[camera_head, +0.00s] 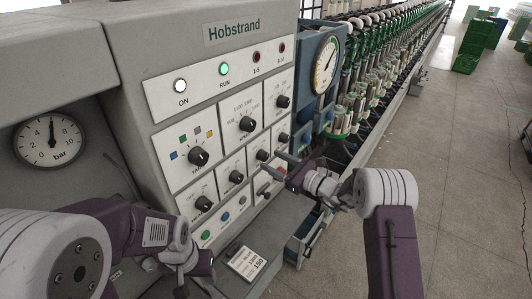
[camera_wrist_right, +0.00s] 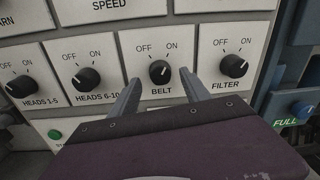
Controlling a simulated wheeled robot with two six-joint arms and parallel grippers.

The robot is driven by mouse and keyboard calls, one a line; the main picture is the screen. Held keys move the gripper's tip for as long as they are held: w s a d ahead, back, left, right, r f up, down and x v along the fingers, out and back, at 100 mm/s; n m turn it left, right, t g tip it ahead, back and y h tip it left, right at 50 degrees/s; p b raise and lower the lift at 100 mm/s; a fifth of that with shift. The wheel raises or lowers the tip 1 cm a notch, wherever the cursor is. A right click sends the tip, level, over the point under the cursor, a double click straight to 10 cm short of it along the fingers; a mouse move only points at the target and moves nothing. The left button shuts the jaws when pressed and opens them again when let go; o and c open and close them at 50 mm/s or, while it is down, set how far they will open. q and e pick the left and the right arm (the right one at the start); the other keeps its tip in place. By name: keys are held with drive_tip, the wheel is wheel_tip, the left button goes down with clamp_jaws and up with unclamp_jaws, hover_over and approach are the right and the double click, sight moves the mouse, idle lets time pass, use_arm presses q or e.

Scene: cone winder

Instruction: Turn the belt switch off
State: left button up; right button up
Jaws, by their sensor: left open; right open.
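The belt switch is a black rotary knob (camera_wrist_right: 159,72) on a white plate marked BELT, with OFF at upper left and ON at upper right. Its pale pointer mark seems to lean toward ON. It also shows in the head view (camera_head: 263,155). My right gripper (camera_wrist_right: 158,80) is open, its two fingers on either side of the belt knob in the wrist view; I cannot tell whether they touch it. The right gripper shows in the head view (camera_head: 281,166) in front of the panel. My left gripper (camera_head: 187,268) is low at the panel's left, away from the switch.
The filter knob (camera_wrist_right: 233,66) is right of the belt knob and the heads 6-10 knob (camera_wrist_right: 87,78) is left. A blue box with a gauge (camera_head: 326,64) stands right of the panel. A paper card (camera_head: 246,262) lies on the ledge below. The floor at right is open.

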sight(266, 158)
drive_tip(key=x, duration=0.2)
drive_tip(key=shift+w+a+r+p, duration=0.1)
drive_tip(key=shift+w+a+p, duration=0.15)
drive_tip(key=shift+p, duration=0.15)
drive_tip(key=shift+w+a, duration=0.1)
drive_tip(key=shift+a, duration=0.1)
use_arm(q)
drive_tip(key=shift+r, duration=0.8)
use_arm(e)
drive_tip(key=shift+c, duration=0.3)
